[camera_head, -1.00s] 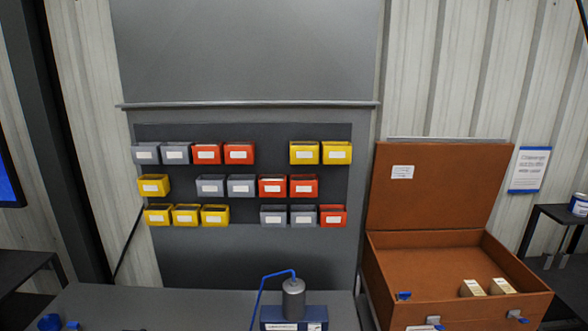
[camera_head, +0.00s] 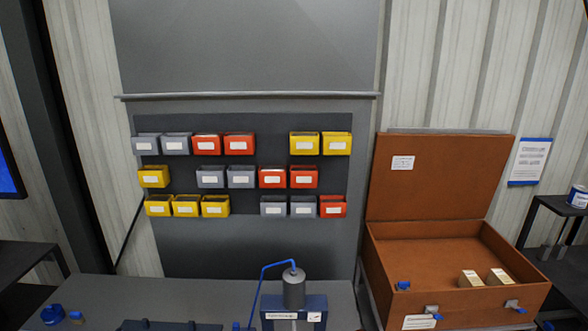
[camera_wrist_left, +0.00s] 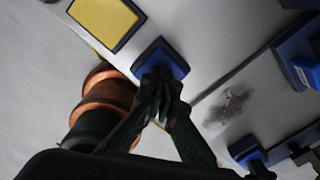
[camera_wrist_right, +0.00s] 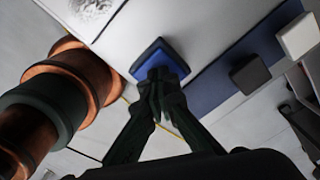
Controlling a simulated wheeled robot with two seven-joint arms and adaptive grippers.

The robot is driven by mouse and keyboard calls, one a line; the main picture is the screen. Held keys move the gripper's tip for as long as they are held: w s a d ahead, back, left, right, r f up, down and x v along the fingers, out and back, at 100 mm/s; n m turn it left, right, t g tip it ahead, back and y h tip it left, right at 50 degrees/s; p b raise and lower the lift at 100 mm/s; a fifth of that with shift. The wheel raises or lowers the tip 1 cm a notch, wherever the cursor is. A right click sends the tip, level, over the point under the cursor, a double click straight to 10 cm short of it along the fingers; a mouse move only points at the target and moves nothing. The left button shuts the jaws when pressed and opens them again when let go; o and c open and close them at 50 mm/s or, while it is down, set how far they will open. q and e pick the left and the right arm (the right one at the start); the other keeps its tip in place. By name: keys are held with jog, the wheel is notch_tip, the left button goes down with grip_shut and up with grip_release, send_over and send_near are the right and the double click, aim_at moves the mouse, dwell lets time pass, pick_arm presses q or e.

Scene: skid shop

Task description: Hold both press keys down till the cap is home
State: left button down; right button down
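In the head view, the press (camera_head: 293,292) stands at the bottom middle, a grey cylinder with a blue hose on a labelled blue frame. Its lower part is cut off, and I cannot make out the cap. In the left wrist view, my shut left gripper (camera_wrist_left: 161,78) has its fingertips at one square blue press key (camera_wrist_left: 152,52). In the right wrist view, my shut right gripper (camera_wrist_right: 160,78) has its fingertips at the other blue press key (camera_wrist_right: 153,54). The fingertips overlap the keys in view; whether the keys are pushed down cannot be told. Neither gripper shows in the head view.
Several yellow, grey and red bins (camera_head: 240,178) hang on the panel behind. An open brown case (camera_head: 395,255) stands at the right with small boxes inside. Blue parts (camera_head: 52,314) lie at the bench's left. A yellow pad (camera_wrist_left: 103,20) is near the left key.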

pick_arm(q)
notch_tip(320, 180, up, 7)
jog(key=shift+r, duration=0.2)
dwell(0.6)
pick_arm(e)
notch_tip(320, 180, up, 8)
dwell(1.1)
dwell(1.2)
